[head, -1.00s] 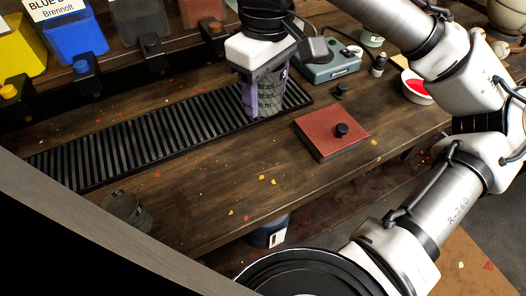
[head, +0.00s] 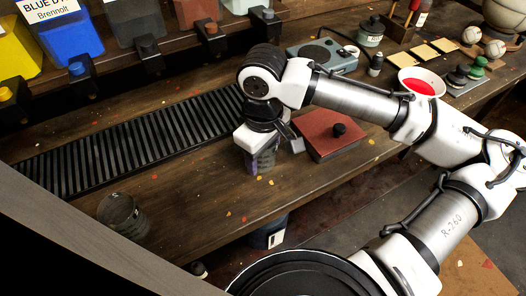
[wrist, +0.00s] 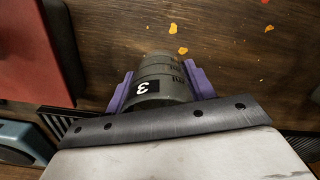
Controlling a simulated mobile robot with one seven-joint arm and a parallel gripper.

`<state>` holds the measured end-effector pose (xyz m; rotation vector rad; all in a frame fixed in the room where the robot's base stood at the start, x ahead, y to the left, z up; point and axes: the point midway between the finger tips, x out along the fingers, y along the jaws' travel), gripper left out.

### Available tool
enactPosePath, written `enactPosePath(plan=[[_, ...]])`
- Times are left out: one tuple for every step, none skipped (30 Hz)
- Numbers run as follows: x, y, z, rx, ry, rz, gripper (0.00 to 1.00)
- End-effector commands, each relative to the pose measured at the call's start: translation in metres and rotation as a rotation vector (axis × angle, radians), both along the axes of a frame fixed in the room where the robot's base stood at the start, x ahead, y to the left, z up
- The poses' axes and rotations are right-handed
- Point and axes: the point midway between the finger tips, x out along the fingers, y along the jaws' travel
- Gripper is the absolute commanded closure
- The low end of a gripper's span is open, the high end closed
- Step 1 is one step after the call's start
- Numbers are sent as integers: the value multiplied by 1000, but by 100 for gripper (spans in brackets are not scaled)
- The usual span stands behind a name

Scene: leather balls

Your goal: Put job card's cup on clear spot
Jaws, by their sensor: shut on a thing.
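A grey-green ribbed cup (wrist: 165,68) with a white "3" on a black patch is between the purple fingers of my gripper (wrist: 160,80) in the wrist view. My gripper is shut on it. In the head view my gripper (head: 258,162) is over the wooden bench (head: 190,195), left of the red-brown box, and its wrist hides most of the cup. I cannot tell whether the cup touches the wood. Another grey cup (head: 122,214) stands at the bench's front left. I cannot make out a job card.
A black slatted rack (head: 120,148) runs along the bench behind my gripper. A grey-blue device (head: 322,56) and a bowl of red (head: 420,84) lie farther right. Bare wood lies between the front cup and my gripper.

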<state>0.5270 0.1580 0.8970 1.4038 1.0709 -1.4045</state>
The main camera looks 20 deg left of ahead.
Motion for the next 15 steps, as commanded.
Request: enactPosePath(plan=[[0,0,0,0,-1,0,68],[0,0,0,1,-1,0,68],[0,0,0,0,-1,0,68],[0,0,0,0,-1,0,68],[0,0,0,0,-1,0,68],[0,0,0,0,-1,-1,68],[0,0,-1,0,0,-1,68],[0,0,-2,0,0,-1,68],[0,0,-3,0,0,-1,68],[0,0,-4,0,-1,-1,68],[0,0,-3,0,-1,-1,42],[0,0,-3,0,-1,-1,37],[0,0,-3,0,-1,-1,33],[0,0,-3,0,-1,-1,29],[0,0,-3,0,-1,-1,25]])
